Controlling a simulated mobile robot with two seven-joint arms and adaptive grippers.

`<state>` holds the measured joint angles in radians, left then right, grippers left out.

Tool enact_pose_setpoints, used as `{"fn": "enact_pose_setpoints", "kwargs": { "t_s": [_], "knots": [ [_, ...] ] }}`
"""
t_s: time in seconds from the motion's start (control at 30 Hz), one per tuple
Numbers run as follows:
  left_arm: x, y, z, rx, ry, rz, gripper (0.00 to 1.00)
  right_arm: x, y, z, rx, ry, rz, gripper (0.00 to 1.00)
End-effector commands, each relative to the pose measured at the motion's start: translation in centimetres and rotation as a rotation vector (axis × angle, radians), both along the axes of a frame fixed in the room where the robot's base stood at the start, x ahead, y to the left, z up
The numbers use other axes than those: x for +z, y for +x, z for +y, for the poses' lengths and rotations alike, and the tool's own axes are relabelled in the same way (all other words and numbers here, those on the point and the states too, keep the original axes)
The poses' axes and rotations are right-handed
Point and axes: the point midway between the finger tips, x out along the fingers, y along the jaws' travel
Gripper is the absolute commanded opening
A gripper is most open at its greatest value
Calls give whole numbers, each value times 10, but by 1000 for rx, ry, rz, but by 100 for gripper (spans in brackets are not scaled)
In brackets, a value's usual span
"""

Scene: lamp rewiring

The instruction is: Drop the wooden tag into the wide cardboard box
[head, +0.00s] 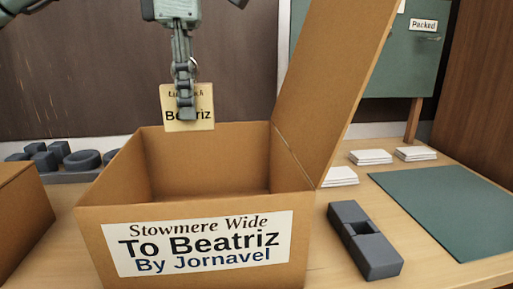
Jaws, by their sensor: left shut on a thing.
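The wide cardboard box (105,222) stands open in the middle of the head view. Its front label (200,243) reads "Stowmere Wide, To Beatriz, By Jornavel". Its tall flap (330,75) stands up on the right side. The pale wooden tag (202,115) hangs upright above the box's back edge, with dark lettering partly hidden by the fingers. My left gripper (185,112) points down and is shut on the tag, with its fingers in front of it. The box's inside walls show and look bare; its floor is mostly hidden. My right gripper is out of view.
Another cardboard box (20,215) stands at the left edge. Dark grey blocks and rings (82,160) lie behind it. A grey block with a recess (365,240), a green mat (450,205) and white stacks (371,157) lie right of the box. A green board (400,65) stands behind.

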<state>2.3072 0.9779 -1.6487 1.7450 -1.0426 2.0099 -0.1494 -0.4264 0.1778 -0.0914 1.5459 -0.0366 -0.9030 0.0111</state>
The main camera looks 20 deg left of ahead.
Motion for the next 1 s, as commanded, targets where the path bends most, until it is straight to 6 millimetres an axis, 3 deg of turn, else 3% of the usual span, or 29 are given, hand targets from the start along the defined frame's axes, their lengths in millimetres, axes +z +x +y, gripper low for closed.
{"fn": "enact_pose_setpoints", "kwargs": {
  "t_s": [0.23, 0.7, 1.0],
  "knots": [
    [-6, 0, 0, -2, 0, 2, 0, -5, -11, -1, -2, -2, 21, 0],
    [-54, 0, 0, 0, 0, 2, 0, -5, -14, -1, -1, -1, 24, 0],
    [-60, 0, 0, 0, 1, -1, 0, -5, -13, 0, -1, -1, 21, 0]
  ]
}}
